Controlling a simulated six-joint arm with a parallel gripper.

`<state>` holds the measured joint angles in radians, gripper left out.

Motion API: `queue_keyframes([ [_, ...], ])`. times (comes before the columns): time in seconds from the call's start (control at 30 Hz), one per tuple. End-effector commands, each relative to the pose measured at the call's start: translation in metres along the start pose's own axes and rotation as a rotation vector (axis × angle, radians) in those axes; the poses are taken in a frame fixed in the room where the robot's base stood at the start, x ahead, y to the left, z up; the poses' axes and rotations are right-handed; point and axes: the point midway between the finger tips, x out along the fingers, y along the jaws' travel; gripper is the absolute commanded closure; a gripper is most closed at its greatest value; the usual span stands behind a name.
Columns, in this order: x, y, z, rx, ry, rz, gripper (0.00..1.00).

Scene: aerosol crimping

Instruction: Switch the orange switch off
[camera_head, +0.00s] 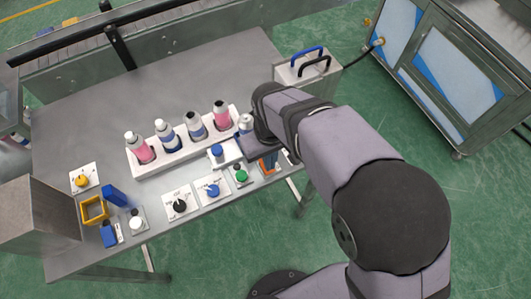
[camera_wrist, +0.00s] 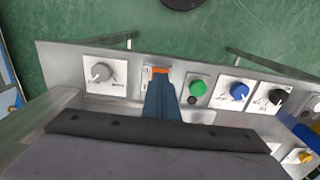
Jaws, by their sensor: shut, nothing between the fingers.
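The orange switch (camera_head: 268,169) is near the table's front edge, to the right of a green button in the head view, mostly hidden under my gripper. In the wrist view a strip of the orange switch (camera_wrist: 155,71) on its white plate shows just beyond my fingertips. My gripper (camera_wrist: 160,88) is shut and empty, its blue-grey fingers together right at the switch. I cannot tell whether they touch it. The switch's on or off position is too small and too covered to tell.
Beside the switch are a green button (camera_wrist: 198,87), a blue knob (camera_wrist: 239,91), a black knob (camera_wrist: 276,98) and a grey knob (camera_wrist: 101,73). A white rack (camera_head: 178,163) with several bottles stands behind. The back of the table (camera_head: 165,90) is clear.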

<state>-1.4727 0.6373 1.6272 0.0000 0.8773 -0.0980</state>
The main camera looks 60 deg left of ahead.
Motion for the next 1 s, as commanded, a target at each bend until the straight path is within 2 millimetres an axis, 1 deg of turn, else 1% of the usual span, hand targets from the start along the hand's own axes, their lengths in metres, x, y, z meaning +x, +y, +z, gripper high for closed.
queue_keyframes([
  [0.03, -0.007, 0.0, 0.0, 0.0, 0.001, 0.0, 1.0],
  [0.43, -0.036, 0.0, 0.0, 0.0, 0.0, 0.0, 1.0],
  [0.57, -0.04, 0.0, 0.0, 0.0, 0.0, 0.0, 1.0],
  [0.83, -0.042, 0.0, 0.0, 0.0, 0.0, 0.0, 1.0],
  [1.0, -0.053, 0.0, 0.0, 0.0, 0.001, 0.0, 1.0],
])
